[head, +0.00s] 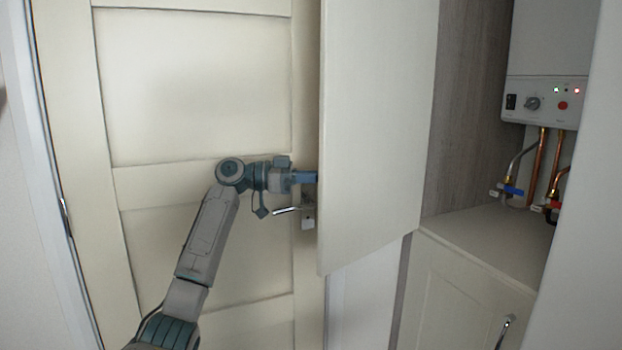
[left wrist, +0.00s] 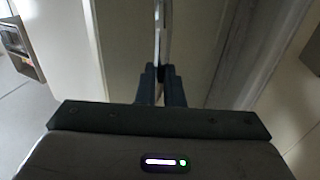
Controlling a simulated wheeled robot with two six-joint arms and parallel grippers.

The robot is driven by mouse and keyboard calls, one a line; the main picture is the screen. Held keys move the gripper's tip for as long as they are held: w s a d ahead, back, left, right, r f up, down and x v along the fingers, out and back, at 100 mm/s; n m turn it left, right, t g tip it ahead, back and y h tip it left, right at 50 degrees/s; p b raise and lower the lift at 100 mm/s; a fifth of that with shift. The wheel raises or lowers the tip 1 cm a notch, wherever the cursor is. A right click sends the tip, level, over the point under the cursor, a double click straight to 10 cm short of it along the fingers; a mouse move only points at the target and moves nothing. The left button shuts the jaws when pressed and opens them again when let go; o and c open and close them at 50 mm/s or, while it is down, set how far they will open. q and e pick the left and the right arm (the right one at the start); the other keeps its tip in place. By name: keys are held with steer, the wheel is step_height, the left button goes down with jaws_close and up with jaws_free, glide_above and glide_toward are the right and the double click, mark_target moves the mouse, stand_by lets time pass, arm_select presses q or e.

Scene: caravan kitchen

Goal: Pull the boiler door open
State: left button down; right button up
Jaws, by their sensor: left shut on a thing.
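The boiler door (head: 375,130) is a plain pale panel that stands swung open, its free edge toward the left in the head view. Behind its opening, the white boiler (head: 545,70) shows at the upper right. My left gripper (head: 312,177) reaches the door's left edge, its fingertips partly hidden there. In the left wrist view the dark fingers (left wrist: 161,84) are closed about a thin upright pale strip (left wrist: 162,35) of the door; I cannot tell whether this is its handle or its edge. My right gripper is not in view.
A cream panelled door (head: 195,90) with a lever handle (head: 287,210) stands close behind my left arm. Copper pipes (head: 537,165) run under the boiler to a shelf (head: 490,240). A lower cabinet (head: 455,295) with a metal handle is below it.

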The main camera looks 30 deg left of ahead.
arm_select(q)
steer(key=shift+d+r, duration=0.15)
steer(key=shift+r, duration=0.05)
